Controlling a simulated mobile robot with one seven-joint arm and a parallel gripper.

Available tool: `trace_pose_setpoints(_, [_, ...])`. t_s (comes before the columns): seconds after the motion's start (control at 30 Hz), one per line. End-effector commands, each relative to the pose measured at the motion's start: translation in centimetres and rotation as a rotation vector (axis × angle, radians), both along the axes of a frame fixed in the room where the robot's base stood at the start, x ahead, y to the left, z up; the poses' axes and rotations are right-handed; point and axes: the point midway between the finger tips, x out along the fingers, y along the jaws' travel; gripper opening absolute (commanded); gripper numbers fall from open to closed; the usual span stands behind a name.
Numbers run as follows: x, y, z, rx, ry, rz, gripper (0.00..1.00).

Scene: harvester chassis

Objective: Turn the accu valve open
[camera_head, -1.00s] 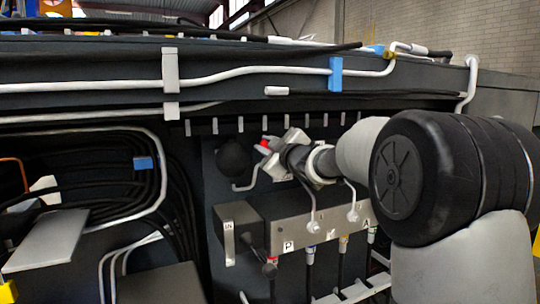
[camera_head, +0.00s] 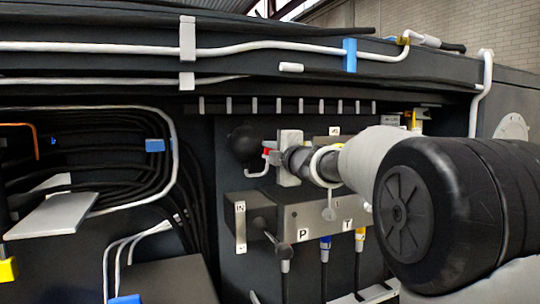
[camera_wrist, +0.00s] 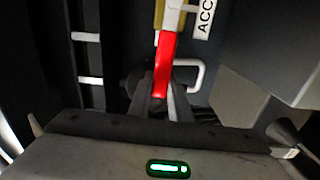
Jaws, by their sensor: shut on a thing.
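The accu valve shows as a red lever (camera_wrist: 165,62) in the wrist view, running from a yellowish valve body (camera_wrist: 172,14) down between my fingers. A white label reading "ACC" (camera_wrist: 204,18) is beside it. My gripper (camera_wrist: 160,102) is shut on the lower end of the red lever. In the head view, only a small bit of the red lever (camera_head: 266,151) shows at the tip of my gripper (camera_head: 274,157). The rest of the valve is hidden there behind my gripper.
A black ball-shaped accumulator (camera_head: 244,142) sits just left of my gripper. Below is a grey valve block (camera_head: 325,212) with hoses and labels. A black box marked "IN" (camera_head: 262,216) adjoins it. A beam with white pipes (camera_head: 120,47) runs above.

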Motion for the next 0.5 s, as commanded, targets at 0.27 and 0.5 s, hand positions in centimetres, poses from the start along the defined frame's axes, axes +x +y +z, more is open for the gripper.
trace_pose_setpoints(0.27, [0.01, -0.04, -0.53, -0.04, -0.011, 0.0, 0.0])
trace_pose_setpoints(0.5, [0.02, -0.06, -0.58, -0.044, -0.01, -0.001, 0.0])
